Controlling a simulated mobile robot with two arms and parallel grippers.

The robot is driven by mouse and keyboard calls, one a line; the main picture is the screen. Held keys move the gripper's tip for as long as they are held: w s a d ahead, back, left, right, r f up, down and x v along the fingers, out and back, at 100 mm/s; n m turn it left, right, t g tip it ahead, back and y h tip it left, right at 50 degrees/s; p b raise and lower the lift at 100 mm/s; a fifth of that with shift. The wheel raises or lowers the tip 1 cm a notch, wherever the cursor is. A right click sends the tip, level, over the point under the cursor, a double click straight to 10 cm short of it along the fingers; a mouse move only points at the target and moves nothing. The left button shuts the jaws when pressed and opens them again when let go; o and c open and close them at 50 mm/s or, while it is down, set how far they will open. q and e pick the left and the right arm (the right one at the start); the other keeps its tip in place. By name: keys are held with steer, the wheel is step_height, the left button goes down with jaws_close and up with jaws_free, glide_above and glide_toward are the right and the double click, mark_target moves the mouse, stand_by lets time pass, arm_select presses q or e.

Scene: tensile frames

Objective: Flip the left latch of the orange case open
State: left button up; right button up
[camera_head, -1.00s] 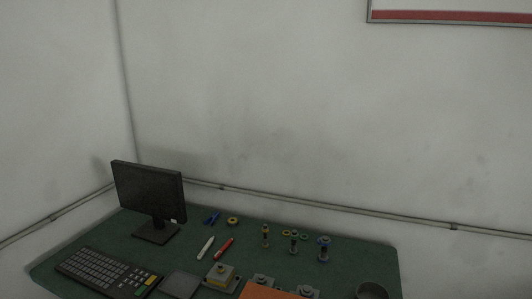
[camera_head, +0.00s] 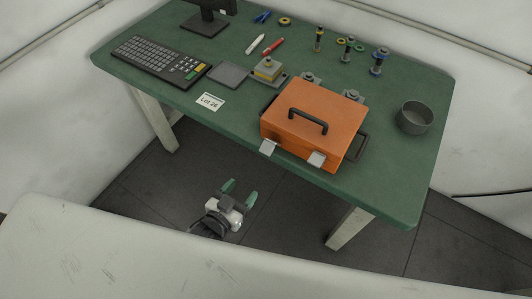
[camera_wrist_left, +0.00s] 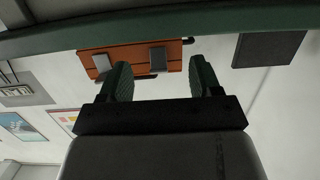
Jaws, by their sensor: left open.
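The orange case (camera_head: 318,112) lies closed on the green table (camera_head: 205,122), near its front edge, with a black handle on its lid. Its left latch (camera_head: 268,147) and right latch (camera_head: 316,159) are light grey plates on the front side, sticking out from it. My left gripper (camera_head: 242,190) is open and empty, in front of and below the table edge, apart from the case. In the left wrist view the two green fingers (camera_wrist_left: 157,80) are spread, and the orange case (camera_wrist_left: 125,58) with its two grey latches shows beyond them. My right gripper is not in view.
A keyboard (camera_head: 158,60), a dark pad (camera_head: 228,74) and a label card (camera_head: 210,101) lie left of the case. A grey bowl (camera_head: 415,117) stands to its right. Several small fittings stand behind it. The floor before the table is clear.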

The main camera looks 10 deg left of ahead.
arm_select(q)
steer(key=t+h, duration=0.1)
steer(key=t, duration=0.1)
glide_toward(266, 150)
steer(key=x, duration=1)
steer(key=shift+f+p, duration=0.3)
